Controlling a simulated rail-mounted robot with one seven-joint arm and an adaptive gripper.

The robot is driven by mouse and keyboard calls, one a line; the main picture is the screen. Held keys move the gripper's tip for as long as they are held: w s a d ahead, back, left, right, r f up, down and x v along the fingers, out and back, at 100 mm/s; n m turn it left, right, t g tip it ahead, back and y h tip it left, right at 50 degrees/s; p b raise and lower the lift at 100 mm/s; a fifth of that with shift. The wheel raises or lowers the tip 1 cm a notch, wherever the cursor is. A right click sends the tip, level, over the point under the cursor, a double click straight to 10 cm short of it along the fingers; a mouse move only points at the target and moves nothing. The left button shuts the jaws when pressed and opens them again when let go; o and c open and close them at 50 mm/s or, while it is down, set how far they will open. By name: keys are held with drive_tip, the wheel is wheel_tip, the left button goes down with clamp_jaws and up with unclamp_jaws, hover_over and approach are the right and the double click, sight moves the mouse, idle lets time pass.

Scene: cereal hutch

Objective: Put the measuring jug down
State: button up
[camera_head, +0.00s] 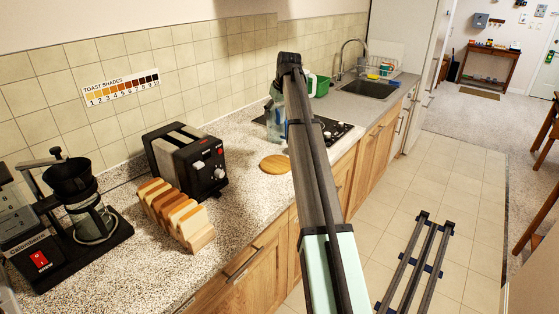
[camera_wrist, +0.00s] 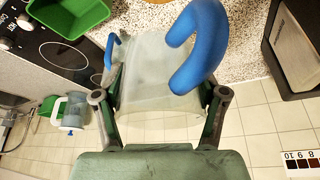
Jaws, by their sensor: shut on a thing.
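The measuring jug (camera_wrist: 155,85) is clear, with a large blue handle (camera_wrist: 198,45). It fills the middle of the wrist view, between the fingers of my gripper (camera_wrist: 158,108), which is shut on it. In the head view the jug (camera_head: 276,112) shows beside my arm, above the counter (camera_head: 240,213) near the hob. My arm hides part of the jug and most of the gripper there. I cannot tell whether the jug's base touches the counter.
A round wooden board (camera_head: 275,163) lies in front. A toaster (camera_head: 185,160) and a toast rack (camera_head: 175,213) stand to the left. A green tub (camera_head: 321,87) stands farther back, before the sink (camera_head: 365,88).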

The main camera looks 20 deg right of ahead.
wheel_tip(320, 180, down, 19)
drive_tip(key=p, duration=0.4)
idle(0.4)
drive_tip(key=shift+f, duration=0.1)
drive_tip(key=o, duration=1.8)
drive_tip(key=shift+c, duration=0.2)
drive_tip(key=b+v, duration=0.2)
drive_tip(key=v, duration=1)
